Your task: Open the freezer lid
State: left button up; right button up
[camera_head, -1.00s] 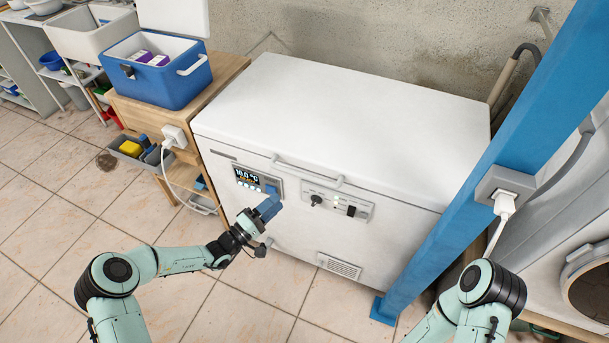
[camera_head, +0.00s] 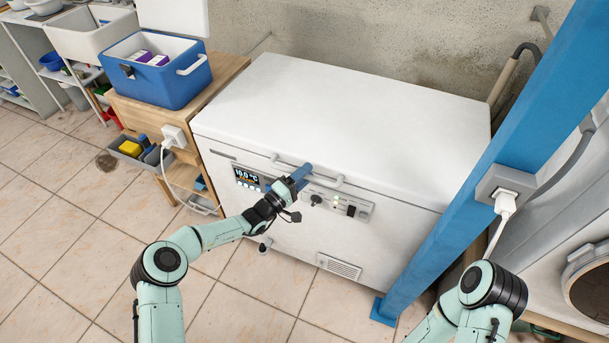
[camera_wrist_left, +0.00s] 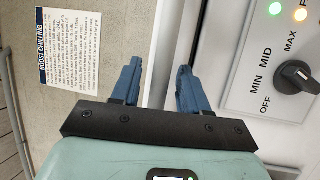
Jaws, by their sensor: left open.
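The white chest freezer (camera_head: 300,235) stands against the wall with its lid (camera_head: 340,110) shut. A white bar handle (camera_head: 329,178) runs along the lid's front edge. My left gripper (camera_head: 301,173) is open, its blue fingers at the left half of this handle, overlapping it in the head view. In the left wrist view the two fingers (camera_wrist_left: 158,85) are apart, with a white strip between them; I cannot tell whether it is the handle or the lid edge. The control knob (camera_wrist_left: 294,77) is to their right. My right gripper is out of view.
A blue cooler (camera_head: 155,80) with its lid up stands on a wooden cabinet (camera_head: 140,115) left of the freezer. A blue post (camera_head: 480,160) with a socket rises at the freezer's right front. Tiled floor in front is clear.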

pick_arm(q)
grip_shut()
jog(key=w+d+r+p, duration=0.1)
jog(key=w+r+p, duration=0.3)
jog(key=r, duration=0.7)
jog(key=w+d+r+p, duration=0.1)
jog(key=w+r+p, duration=0.3)
jog(key=r, duration=0.8)
jog(key=w+d+r+p, duration=0.2)
jog(key=w+r+p, duration=0.2)
jog(key=r, duration=0.7)
jog(key=shift+r+p, duration=0.2)
jog(key=shift+p, duration=0.1)
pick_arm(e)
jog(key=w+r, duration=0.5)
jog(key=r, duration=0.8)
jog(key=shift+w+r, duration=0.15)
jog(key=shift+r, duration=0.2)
